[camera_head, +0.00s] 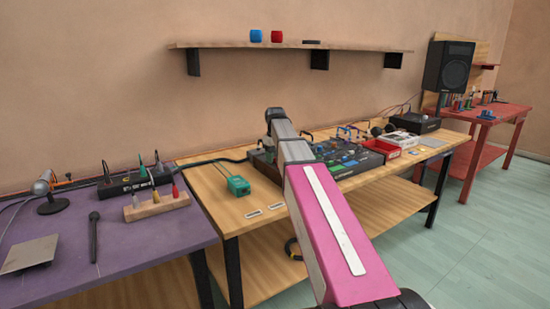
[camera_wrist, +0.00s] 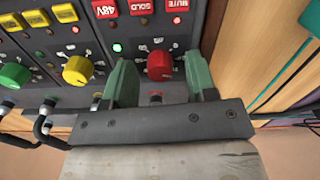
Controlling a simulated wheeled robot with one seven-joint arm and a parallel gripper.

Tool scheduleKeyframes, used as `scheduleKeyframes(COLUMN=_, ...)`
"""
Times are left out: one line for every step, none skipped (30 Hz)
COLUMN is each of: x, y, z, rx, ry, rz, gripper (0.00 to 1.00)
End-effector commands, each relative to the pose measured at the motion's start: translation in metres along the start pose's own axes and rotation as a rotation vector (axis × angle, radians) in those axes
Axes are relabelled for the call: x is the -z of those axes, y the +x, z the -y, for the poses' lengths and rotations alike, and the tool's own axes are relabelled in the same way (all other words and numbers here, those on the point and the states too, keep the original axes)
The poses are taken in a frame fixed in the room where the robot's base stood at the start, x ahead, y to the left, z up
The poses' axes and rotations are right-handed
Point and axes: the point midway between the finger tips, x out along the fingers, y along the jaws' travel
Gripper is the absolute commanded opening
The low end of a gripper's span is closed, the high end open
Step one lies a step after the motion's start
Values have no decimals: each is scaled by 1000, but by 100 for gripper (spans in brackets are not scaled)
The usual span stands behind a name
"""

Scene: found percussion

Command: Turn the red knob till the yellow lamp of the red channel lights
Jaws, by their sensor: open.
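In the wrist view the red knob (camera_wrist: 159,66) sits on a dark panel, with a pale pointer mark on its upper part. My gripper (camera_wrist: 160,74) is open, with one green finger on each side of the knob. A narrow gap shows between the knob and each finger. I cannot make out a lit yellow lamp near the red knob. In the head view my arm hides part of the dark mixer panel (camera_head: 352,158), and the red knob cannot be made out there.
In the wrist view a yellow knob (camera_wrist: 77,70) and a green knob (camera_wrist: 12,75) are to the left. Red buttons (camera_wrist: 140,6) line the top, and cable plugs (camera_wrist: 44,110) stand at lower left. A red box (camera_head: 402,147) is beside the panel.

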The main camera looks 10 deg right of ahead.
Motion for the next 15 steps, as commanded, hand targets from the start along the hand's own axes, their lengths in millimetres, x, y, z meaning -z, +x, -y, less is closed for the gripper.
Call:
scheduleKeyframes(x=0, y=1, z=0, rx=0, ry=0, rz=0, gripper=52)
scheduleKeyframes(x=0, y=1, z=0, rx=0, ry=0, rz=0, gripper=52)
scheduleKeyframes(x=0, y=1, z=0, rx=0, ry=0, rz=0, gripper=52)
scheduleKeyframes(x=0, y=1, z=0, rx=0, ry=0, rz=0, gripper=52)
scheduleKeyframes(x=0, y=1, z=0, rx=0, ry=0, rz=0, gripper=52)
scheduleKeyframes(x=0, y=1, z=0, rx=0, ry=0, rz=0, gripper=52)
scheduleKeyframes(x=0, y=1, z=0, rx=0, ry=0, rz=0, gripper=52)
scheduleKeyframes(x=0, y=1, z=0, rx=0, ry=0, rz=0, gripper=52)
scheduleKeyframes(x=0, y=1, z=0, rx=0, ry=0, rz=0, gripper=42)
scheduleKeyframes(x=0, y=1, z=0, rx=0, ry=0, rz=0, gripper=32)
scheduleKeyframes(x=0, y=1, z=0, rx=0, ry=0, rz=0, gripper=23)
scheduleKeyframes(x=0, y=1, z=0, rx=0, ry=0, rz=0, gripper=10)
scheduleKeyframes(x=0, y=1, z=0, rx=0, ry=0, rz=0, gripper=3)
scheduleKeyframes(x=0, y=1, z=0, rx=0, ry=0, rz=0, gripper=3)
scheduleKeyframes(x=0, y=1, z=0, rx=0, ry=0, rz=0, gripper=3)
